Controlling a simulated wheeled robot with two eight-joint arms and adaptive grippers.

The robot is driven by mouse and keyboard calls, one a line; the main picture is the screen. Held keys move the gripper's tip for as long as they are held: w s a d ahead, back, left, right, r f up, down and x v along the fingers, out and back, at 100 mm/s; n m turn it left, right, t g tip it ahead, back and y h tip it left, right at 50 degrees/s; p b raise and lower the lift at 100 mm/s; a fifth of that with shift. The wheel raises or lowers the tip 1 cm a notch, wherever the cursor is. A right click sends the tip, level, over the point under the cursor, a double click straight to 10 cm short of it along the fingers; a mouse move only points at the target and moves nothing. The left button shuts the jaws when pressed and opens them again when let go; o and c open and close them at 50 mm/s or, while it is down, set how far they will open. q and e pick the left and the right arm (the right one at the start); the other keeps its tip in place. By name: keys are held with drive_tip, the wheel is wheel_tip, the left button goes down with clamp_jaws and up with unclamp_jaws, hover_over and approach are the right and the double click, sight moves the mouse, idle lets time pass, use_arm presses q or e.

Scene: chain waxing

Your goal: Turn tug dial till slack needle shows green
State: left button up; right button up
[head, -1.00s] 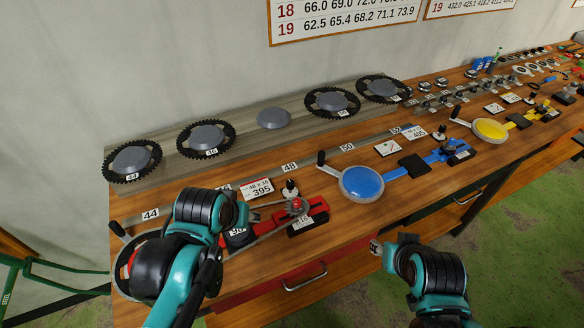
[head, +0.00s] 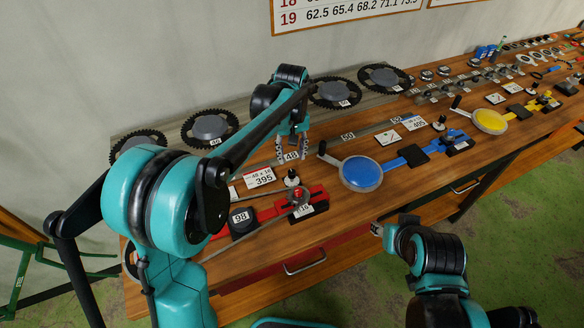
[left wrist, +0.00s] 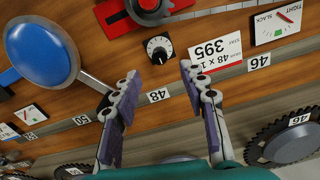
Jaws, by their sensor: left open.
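The tug dial appears to be the black knob on a white face (left wrist: 158,48), beside the red slider (left wrist: 150,10); in the head view this knob (head: 292,178) stands behind the red bar. The slack gauge (left wrist: 278,22) is a white card with a red needle and a green patch; the needle looks apart from the green. My left gripper (left wrist: 159,72) is open and empty, its fingertips pointing toward the dial, which looks free between and beyond them. In the head view the left gripper (head: 291,150) is behind the dial. My right gripper (head: 377,229) is off the bench front, its jaws unclear.
A label card (head: 262,178) reading 395 lies next to the dial. A blue disc (head: 361,173) with a crank stands to the right. Black chainrings (head: 210,128) line the back board.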

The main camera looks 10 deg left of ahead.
sight(292, 172)
use_arm(q)
wheel_tip(292, 172, down, 8)
drive_tip(key=shift+r+b, duration=0.1)
drive_tip(key=shift+b, duration=1)
clamp_jaws()
